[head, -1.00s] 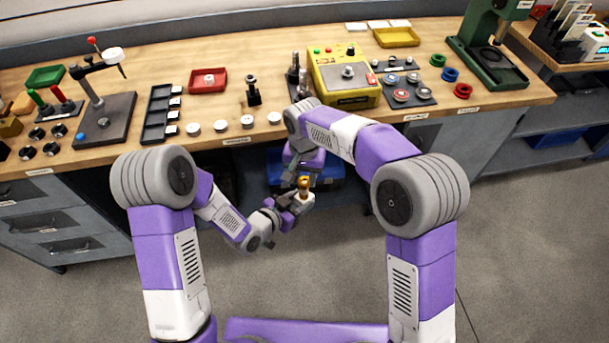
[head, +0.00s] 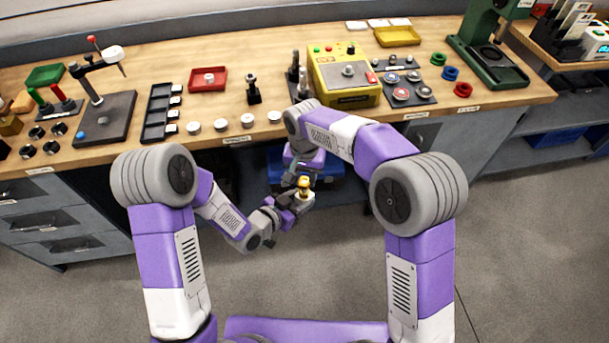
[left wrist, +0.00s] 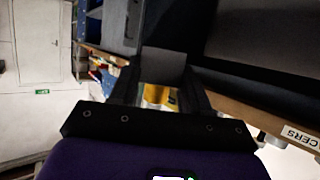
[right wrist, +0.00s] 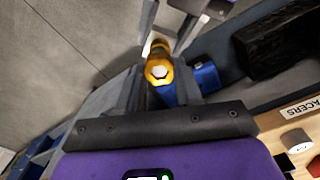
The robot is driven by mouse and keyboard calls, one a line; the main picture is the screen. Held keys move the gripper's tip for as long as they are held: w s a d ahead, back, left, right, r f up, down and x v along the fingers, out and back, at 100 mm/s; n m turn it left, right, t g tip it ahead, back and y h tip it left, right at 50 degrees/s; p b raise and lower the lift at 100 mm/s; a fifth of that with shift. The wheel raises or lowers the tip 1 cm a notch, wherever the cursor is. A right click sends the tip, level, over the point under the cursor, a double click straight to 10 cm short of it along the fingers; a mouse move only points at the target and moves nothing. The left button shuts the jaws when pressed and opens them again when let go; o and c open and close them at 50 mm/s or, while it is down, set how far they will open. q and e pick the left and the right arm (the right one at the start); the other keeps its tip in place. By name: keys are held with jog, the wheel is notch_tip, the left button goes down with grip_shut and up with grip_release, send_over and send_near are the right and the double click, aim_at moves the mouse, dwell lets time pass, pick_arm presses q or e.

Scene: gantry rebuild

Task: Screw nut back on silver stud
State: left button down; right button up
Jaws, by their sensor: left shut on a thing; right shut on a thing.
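Both grippers meet in the air in front of the bench's front edge. An orange-yellow piece (head: 303,182), which looks like the nut, sits upright above a pale base in the head view. In the right wrist view it shows as an orange piece (right wrist: 160,70) with a pale hexagonal end, between the fingers of my right gripper (right wrist: 161,82). My left gripper (head: 294,200) is shut around the lower pale part. In the left wrist view, yellow (left wrist: 157,95) shows between its fingers. The stud cannot be told apart clearly, and I cannot see the thread.
The wooden bench (head: 330,125) lies beyond, with a yellow box (head: 343,78), a red tray (head: 208,80), several white round pieces (head: 220,125) and a green press (head: 490,50). A blue bin (head: 325,175) is under the bench, behind the grippers. Open floor lies in front.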

jog(key=o, duration=1.1)
jog(key=c, duration=1.1)
jog(key=m, duration=1.2)
jog(key=shift+m, duration=0.4)
jog(key=m, duration=0.5)
jog(key=shift+a+m, duration=0.1)
jog(key=shift+m, duration=0.2)
jog(key=m, duration=0.5)
jog(key=shift+w+m, duration=0.1)
jog(key=shift+m, duration=0.3)
jog(key=o, duration=1.8)
jog(key=shift+f, duration=0.1)
